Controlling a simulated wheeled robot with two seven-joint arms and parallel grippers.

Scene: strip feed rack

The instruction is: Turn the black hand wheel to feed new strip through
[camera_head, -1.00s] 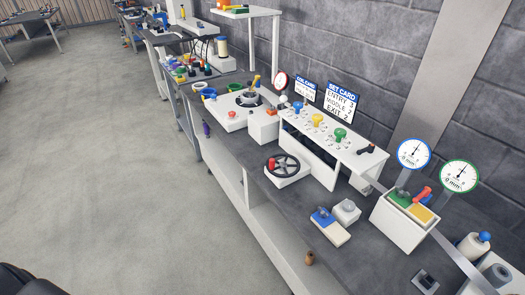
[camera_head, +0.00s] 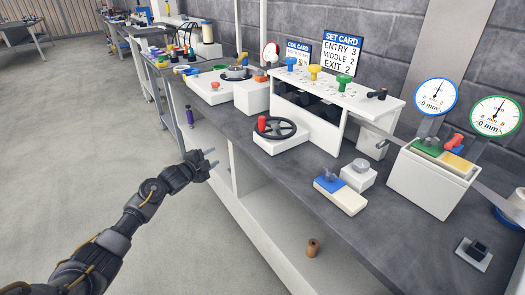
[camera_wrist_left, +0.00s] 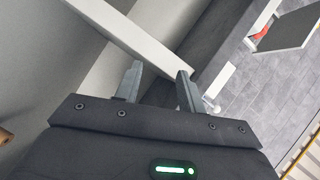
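The black hand wheel (camera_head: 274,128) lies flat on a low white block on the bench, with a red knob (camera_head: 262,124) standing on its rim. My left gripper (camera_head: 212,158) is in front of the bench's edge, left of and lower than the wheel, and touches nothing in view. In the left wrist view its two fingers (camera_wrist_left: 158,82) stand apart with nothing between them. The wheel does not show clearly in the left wrist view. My right gripper is not in view.
Behind the wheel stands a white rack (camera_head: 335,92) with blue, yellow and green knobs. A blue and white block (camera_head: 340,194) lies to its right. Two round dials (camera_head: 436,96) stand further right. The floor (camera_head: 90,150) left of the bench is clear.

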